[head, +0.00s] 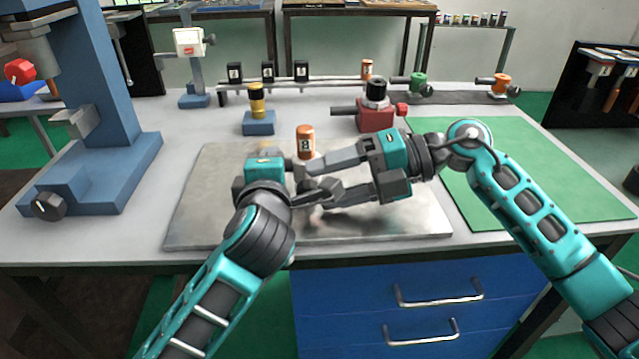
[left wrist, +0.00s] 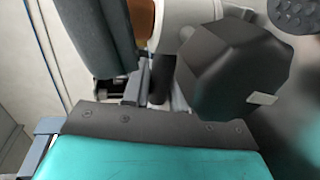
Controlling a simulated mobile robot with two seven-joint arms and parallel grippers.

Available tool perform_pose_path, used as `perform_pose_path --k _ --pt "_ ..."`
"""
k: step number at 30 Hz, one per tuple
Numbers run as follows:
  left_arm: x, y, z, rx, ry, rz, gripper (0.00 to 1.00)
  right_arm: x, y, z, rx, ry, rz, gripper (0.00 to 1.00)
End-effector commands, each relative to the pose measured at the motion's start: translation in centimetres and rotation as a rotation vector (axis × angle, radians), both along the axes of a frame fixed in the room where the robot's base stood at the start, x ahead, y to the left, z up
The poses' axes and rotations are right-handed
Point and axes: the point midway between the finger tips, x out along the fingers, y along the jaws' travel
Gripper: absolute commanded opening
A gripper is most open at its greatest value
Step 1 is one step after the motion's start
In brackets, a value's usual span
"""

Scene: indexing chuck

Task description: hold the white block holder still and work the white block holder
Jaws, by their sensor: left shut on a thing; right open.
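A pale body, which looks like the white block holder (left wrist: 195,14), shows at the top of the left wrist view beside dark gripper parts. In the head view it is mostly hidden behind my two grippers, over the metal plate (head: 205,215). An orange can-shaped piece with a pale label (head: 306,139) stands upright just behind the grippers. My left gripper (head: 312,192) comes in from the lower left and is shut at the holder; its contact is hidden. My right gripper (head: 303,182) reaches in from the right with its fingers spread apart around the same spot.
A blue machine column (head: 105,110) stands at left. Behind the plate are a yellow-topped piece on a blue base (head: 258,120) and a red fixture with a black top (head: 376,110). A green mat (head: 560,185) at right is clear beyond my right arm.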

Motion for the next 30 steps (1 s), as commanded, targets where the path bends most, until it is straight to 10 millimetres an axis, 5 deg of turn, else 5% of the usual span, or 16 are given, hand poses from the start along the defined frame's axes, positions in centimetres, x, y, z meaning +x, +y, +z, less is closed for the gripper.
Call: perform_pose_path --k 6,15,30 --pt "0.0 0.0 -0.7 0.006 0.015 0.002 0.0 0.0 1.8 -0.6 0.0 0.001 0.0 0.61" --pt "0.0 0.0 -0.7 0.006 0.015 0.002 0.0 0.0 2.0 -0.7 0.0 0.001 -0.001 0.61" --pt "0.0 0.0 -0.7 0.006 0.015 0.002 0.0 0.1 2.0 -0.7 0.0 0.0 -0.001 0.14"
